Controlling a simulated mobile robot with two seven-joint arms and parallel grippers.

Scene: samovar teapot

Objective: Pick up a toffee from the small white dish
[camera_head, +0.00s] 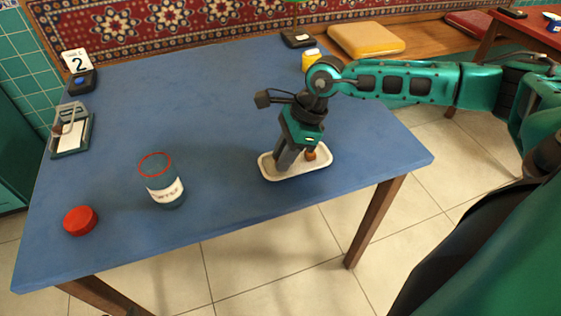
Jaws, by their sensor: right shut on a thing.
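The small white dish (318,167) is oblong and lies near the right front part of the blue table. A small brown toffee (310,154) shows at my right gripper's fingertips, over the dish. My right gripper (297,158) points down into the dish and is shut on the toffee. The fingers hide part of the dish, so I cannot tell whether the toffee still touches it. My left gripper is not in view.
A jar with a red rim (163,182) and a red lid (80,221) stand at the left front of the blue table (215,100). A yellow item (311,60) is behind my right arm. The table's middle is clear.

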